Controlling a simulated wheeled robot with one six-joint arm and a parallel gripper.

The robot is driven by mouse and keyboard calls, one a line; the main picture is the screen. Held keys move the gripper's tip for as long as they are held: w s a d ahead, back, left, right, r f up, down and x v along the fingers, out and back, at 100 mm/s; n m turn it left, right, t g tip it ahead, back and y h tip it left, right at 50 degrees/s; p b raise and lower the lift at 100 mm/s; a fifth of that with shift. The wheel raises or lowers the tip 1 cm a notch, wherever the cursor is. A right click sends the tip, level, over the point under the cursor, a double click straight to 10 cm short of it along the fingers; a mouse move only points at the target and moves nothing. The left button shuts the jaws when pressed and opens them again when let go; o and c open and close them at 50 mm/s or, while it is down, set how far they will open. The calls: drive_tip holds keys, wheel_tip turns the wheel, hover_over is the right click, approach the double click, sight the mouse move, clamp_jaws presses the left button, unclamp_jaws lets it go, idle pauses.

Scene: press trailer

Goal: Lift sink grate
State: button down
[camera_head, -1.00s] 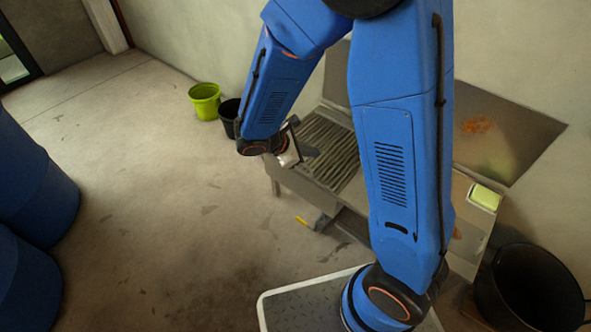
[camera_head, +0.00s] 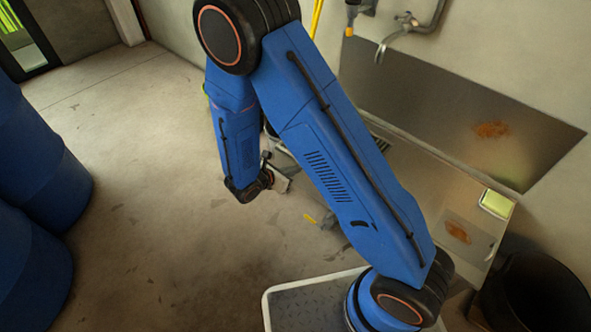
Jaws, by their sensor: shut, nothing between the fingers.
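The sink grate (camera_head: 381,143) is almost wholly hidden behind my arm. Only a small dark slatted corner of it shows at the right edge of my upper arm link, by the metal sink counter (camera_head: 420,175). My gripper (camera_head: 281,180) hangs at the end of my forearm, left of the sink, over the concrete floor in the picture. It is shut and empty, apart from the visible bit of grate. Its fingertips are small and partly unclear.
A steel wall panel (camera_head: 440,95) and a tap (camera_head: 400,28) are behind the sink. A yellow-green sponge-like block (camera_head: 496,204) lies at the counter's right, near a black bucket (camera_head: 535,290). Blue barrels (camera_head: 40,170) stand at left.

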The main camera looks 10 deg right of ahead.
drive_tip(key=x, duration=0.7)
drive_tip(key=shift+w+d+f, duration=0.2)
drive_tip(key=shift+d, duration=0.1)
